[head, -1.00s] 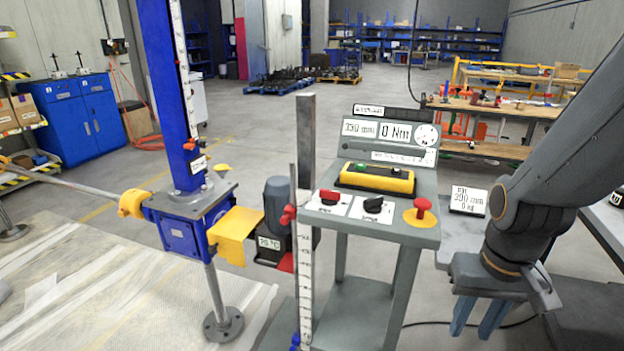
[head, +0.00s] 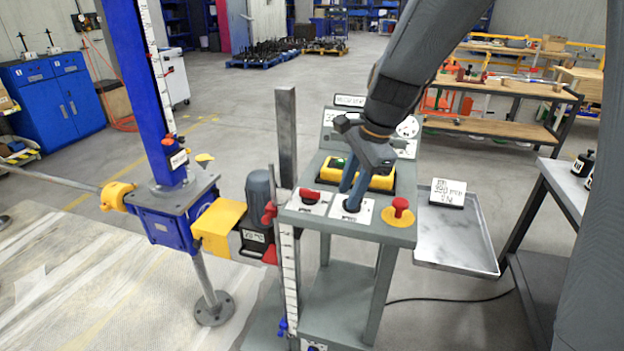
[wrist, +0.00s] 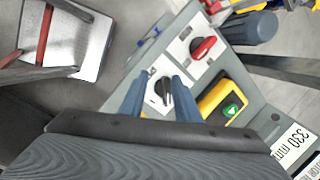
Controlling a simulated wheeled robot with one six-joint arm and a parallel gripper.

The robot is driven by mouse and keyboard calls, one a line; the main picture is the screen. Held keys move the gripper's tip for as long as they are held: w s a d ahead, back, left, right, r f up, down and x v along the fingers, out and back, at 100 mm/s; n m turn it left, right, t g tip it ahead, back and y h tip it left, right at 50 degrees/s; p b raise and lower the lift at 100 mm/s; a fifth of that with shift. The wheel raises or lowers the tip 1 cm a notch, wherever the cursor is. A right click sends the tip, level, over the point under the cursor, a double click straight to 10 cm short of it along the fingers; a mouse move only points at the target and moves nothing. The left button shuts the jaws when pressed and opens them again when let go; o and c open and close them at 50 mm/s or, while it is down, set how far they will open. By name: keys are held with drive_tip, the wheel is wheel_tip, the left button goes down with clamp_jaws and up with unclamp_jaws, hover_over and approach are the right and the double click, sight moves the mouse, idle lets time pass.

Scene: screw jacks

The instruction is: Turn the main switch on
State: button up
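The control panel (head: 333,228) carries a red rotary switch (head: 310,197) on a white plate at its left. A black rotary switch sits on a second white plate (head: 363,215) to the right of it. Which one is labelled main is too small to read. My gripper (head: 350,206) is at the black switch, pointing down, and largely hides it in the head view. In the wrist view the black switch (wrist: 164,88) lies between my two open fingers, with visible gaps at its sides. The red switch (wrist: 203,47) is clear of the fingers.
A red mushroom button (head: 400,206) on a yellow disc is right of my gripper. A yellow box (head: 376,180) with a green button (wrist: 231,110) is behind it. The blue screw jack (head: 170,215) and motor (head: 259,195) stand left. A metal tray (head: 455,240) is at right.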

sight(311, 190)
drive_tip(key=w+a+r+m+y, duration=0.2)
drive_tip(key=w+a+r+m, duration=0.25)
drive_tip(key=w+m, duration=0.2)
drive_tip(key=shift+m, duration=0.25)
drive_tip(key=shift+s+p+x, duration=0.15)
drive_tip(key=shift+p+x, duration=0.4)
drive_tip(key=shift+x, duration=1.65)
drive_tip(key=shift+s+p+x, duration=0.2)
drive_tip(key=shift+p+x, duration=0.3)
drive_tip(key=shift+x, duration=1.65)
drive_tip(key=shift+a, duration=0.15)
clamp_jaws()
